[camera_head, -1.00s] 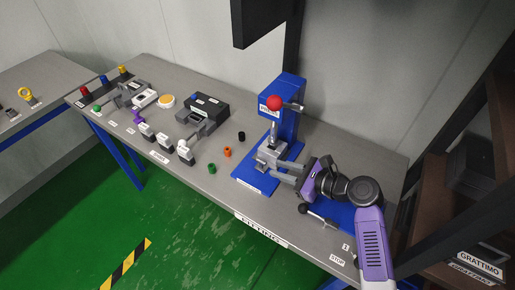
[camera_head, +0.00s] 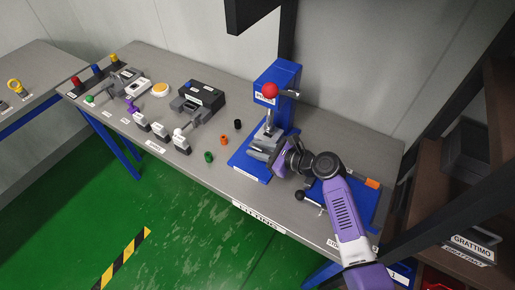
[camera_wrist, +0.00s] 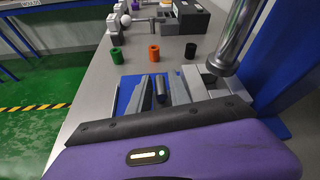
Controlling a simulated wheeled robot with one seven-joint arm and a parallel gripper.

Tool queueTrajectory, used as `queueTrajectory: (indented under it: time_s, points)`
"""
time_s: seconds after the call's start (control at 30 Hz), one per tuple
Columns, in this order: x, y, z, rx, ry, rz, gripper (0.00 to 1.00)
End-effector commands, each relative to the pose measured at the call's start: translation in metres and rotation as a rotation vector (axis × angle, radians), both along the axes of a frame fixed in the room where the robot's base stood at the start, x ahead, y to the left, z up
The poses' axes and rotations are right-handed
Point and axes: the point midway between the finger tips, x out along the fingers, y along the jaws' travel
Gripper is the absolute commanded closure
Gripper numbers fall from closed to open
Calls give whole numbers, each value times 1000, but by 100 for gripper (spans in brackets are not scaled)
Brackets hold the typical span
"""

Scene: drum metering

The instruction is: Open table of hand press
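The hand press (camera_head: 278,85) is blue with a red ball knob (camera_head: 270,90) and stands on a blue base near the back right of the table. Its grey press table (camera_head: 264,148) sits low under the ram; the steel ram (camera_wrist: 233,38) shows at the upper right in the wrist view. My gripper (camera_head: 262,153) is low at the front of the press. In the wrist view my gripper (camera_wrist: 160,92) has its fingers apart, with a short dark grey bar (camera_wrist: 161,90) between them. Contact with the bar cannot be told. My purple hand hides part of the press base.
Green (camera_head: 208,157), orange (camera_head: 224,140) and black (camera_head: 238,124) rings stand left of the press. A blue plate with a black-knobbed lever (camera_head: 301,196) lies to the right, near my arm. A dark shelf rack (camera_head: 470,160) stands at the far right.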

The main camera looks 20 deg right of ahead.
Motion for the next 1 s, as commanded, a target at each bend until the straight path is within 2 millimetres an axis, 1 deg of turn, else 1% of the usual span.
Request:
queueTrajectory:
  time_s: [0.03,0.07,0.1,0.17,1.0]
  points:
    - [0,0,0,0,0,0,76]
    - [0,0,0,0,0,0,80]
    - [0,0,0,0,0,0,88]
    - [0,0,0,0,0,0,100]
    - [0,-1,0,-2,0,-1,100]
